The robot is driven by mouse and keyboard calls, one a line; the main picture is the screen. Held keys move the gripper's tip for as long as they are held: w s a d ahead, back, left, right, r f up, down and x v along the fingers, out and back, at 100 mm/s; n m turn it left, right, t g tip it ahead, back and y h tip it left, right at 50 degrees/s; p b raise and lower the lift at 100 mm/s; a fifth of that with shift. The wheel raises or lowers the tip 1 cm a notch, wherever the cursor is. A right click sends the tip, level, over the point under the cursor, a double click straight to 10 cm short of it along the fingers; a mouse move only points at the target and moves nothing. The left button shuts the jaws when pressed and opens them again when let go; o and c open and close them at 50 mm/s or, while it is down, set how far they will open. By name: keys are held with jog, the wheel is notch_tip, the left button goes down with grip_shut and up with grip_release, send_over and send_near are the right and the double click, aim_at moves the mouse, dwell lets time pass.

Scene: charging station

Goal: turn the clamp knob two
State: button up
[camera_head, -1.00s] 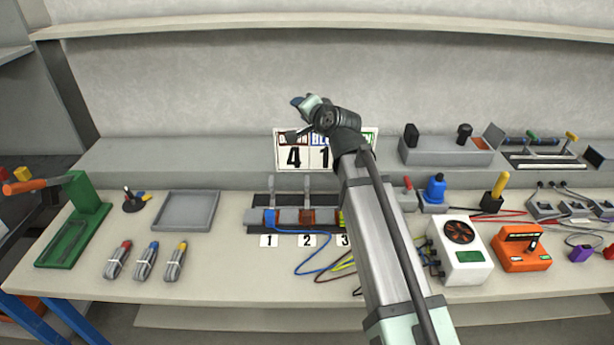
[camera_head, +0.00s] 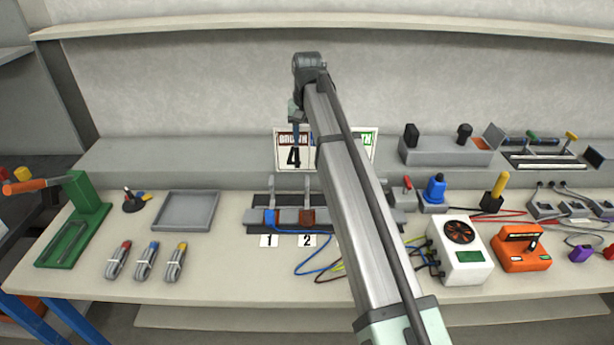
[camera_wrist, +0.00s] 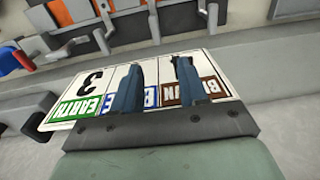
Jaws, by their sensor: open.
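The clamp block (camera_head: 287,215) sits on the table behind number cards 1 and 2, with upright grey levers. The clamp at card 2 (camera_head: 307,240) has an orange-brown part (camera_head: 306,216); my arm hides the right end of the block and card 3. My gripper (camera_head: 296,132) hangs down in front of the sign board (camera_head: 286,163), behind and above the clamps. In the wrist view its two dark blue fingers (camera_wrist: 157,66) are apart and empty over the upside-down sign (camera_wrist: 88,93). Orange and grey clamp parts (camera_wrist: 128,28) show at the top edge there, clear of the fingers.
A grey tray (camera_head: 185,197), several cable bundles (camera_head: 146,260) and a green lever press (camera_head: 75,225) stand to the left. A white fan unit (camera_head: 460,250) and an orange box (camera_head: 521,248) stand to the right. The table front by the clamps holds loose wires.

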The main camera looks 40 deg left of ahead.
aim_at(307, 180)
jog(key=shift+h, duration=0.3)
jog(key=f, duration=1.3)
jog(key=shift+d+f, duration=0.25)
jog(key=shift+f, duration=0.1)
grip_shut()
